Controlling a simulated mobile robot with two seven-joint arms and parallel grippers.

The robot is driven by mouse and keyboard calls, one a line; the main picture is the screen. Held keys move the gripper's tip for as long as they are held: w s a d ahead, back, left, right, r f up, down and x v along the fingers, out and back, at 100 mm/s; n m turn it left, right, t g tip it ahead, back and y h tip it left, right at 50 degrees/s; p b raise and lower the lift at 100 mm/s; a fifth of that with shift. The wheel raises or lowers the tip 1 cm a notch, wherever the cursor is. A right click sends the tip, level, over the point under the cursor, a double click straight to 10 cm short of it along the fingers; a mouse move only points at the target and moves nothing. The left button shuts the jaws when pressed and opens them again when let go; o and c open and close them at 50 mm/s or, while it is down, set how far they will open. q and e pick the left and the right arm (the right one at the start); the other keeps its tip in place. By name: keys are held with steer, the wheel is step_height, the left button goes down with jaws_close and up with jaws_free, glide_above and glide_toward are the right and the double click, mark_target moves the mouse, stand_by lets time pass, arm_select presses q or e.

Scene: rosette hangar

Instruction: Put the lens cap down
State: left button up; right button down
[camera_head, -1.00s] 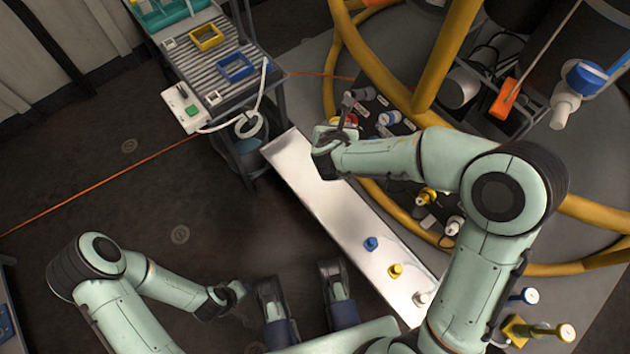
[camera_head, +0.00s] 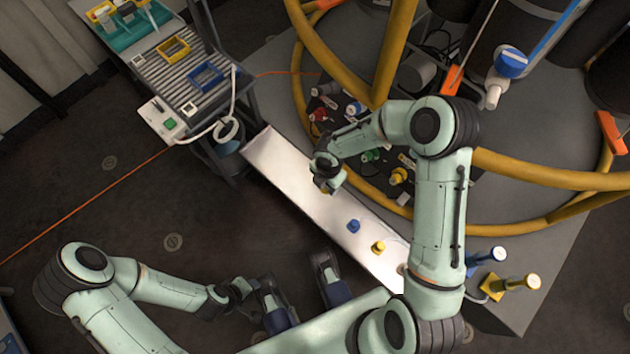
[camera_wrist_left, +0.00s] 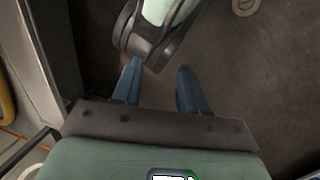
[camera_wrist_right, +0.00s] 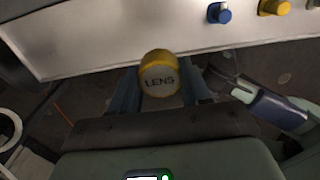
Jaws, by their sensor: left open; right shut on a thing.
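The lens cap (camera_wrist_right: 159,73) is a round piece with a yellow rim and a grey face marked LENS, in the right wrist view. My right gripper (camera_wrist_right: 160,88) is shut on it, with one blue finger at each side. In the head view my right gripper (camera_head: 325,176) is over the long white bench top (camera_head: 283,181), near its front edge. The gap between cap and bench cannot be told. My left gripper (camera_wrist_left: 158,78) is open and empty over the dark floor, low in the head view (camera_head: 243,290).
A blue knobbed piece (camera_head: 353,226) and a yellow one (camera_head: 378,247) stand on the white bench top, right of my right gripper. The bench's left part is clear. A ribbed cart (camera_head: 178,75) stands at its far left end. Yellow hoops (camera_head: 390,50) rise behind.

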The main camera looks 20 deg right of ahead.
steer(key=b, duration=0.4)
glide_above(325, 206)
step_height(325, 206, down, 13)
steer(key=shift+w, duration=0.1)
step_height(325, 206, down, 4)
steer(key=shift+r+b, duration=0.1)
steer(key=shift+b, duration=0.35)
arm_select(q)
steer(key=w+a+f+t+y, duration=0.1)
steer(key=w+a+f+t, duration=0.1)
steer(key=w+a+f, duration=0.2)
step_height(325, 206, down, 2)
steer(key=shift+w+f+n, duration=0.25)
steer(key=shift+w+n, duration=0.05)
steer(key=shift+w, duration=0.8)
arm_select(e)
steer(key=c, duration=0.5)
jaws_free()
arm_select(q)
steer(key=shift+s+f, duration=0.15)
